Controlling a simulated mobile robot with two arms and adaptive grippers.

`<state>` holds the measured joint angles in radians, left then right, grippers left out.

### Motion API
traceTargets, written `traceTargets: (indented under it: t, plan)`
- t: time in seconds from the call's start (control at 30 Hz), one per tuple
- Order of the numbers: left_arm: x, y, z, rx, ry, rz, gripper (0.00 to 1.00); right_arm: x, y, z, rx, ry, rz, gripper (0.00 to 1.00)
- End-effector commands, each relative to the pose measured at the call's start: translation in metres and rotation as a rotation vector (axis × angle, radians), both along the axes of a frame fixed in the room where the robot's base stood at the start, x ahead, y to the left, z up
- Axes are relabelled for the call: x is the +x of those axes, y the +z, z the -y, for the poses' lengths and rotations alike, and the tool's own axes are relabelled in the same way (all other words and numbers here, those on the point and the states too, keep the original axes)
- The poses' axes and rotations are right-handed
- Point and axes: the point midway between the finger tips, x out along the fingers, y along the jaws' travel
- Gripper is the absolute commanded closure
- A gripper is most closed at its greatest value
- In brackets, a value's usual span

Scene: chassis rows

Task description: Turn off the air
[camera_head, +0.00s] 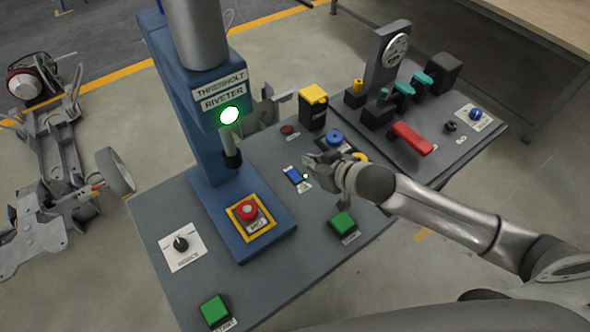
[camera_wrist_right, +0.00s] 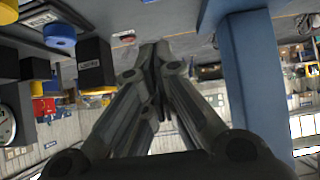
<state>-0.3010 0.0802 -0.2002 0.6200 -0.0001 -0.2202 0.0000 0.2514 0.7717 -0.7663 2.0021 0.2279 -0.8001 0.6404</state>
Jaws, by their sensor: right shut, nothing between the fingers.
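No label reading "air" is legible. On the right-hand part of the bench are a red lever handle (camera_head: 411,138), teal-topped handles (camera_head: 404,89) on dark blocks, and a grey post with a round gauge (camera_head: 397,50); the gauge also shows at the left edge of the wrist view (camera_wrist_right: 6,125). My right gripper (camera_head: 312,161) is shut and empty above the middle of the bench, left of the red lever and apart from it. It hangs near a small blue switch (camera_head: 293,175). Its closed fingers (camera_wrist_right: 154,55) show in the wrist view. My left gripper is not in view.
The blue riveter (camera_head: 170,90) with a lit green lamp (camera_head: 229,116) stands left of my gripper. Around it are a red button (camera_head: 247,210), green buttons (camera_head: 342,222), a blue knob (camera_head: 334,137) and a black-and-yellow box (camera_head: 313,108). Chassis parts (camera_head: 55,170) lie at left.

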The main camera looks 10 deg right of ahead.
Motion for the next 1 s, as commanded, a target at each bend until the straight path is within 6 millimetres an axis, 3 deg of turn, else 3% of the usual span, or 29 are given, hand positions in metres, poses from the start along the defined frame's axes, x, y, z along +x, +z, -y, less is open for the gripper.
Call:
traceTargets:
  t: [0.57,1.0]
  plan:
    - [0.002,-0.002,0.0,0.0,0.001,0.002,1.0,0.003,-0.003,0.001,-0.001,-0.006,-0.003,1.0]
    - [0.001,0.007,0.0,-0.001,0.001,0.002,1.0,0.045,-0.038,-0.017,-0.001,-0.007,-0.004,1.0]
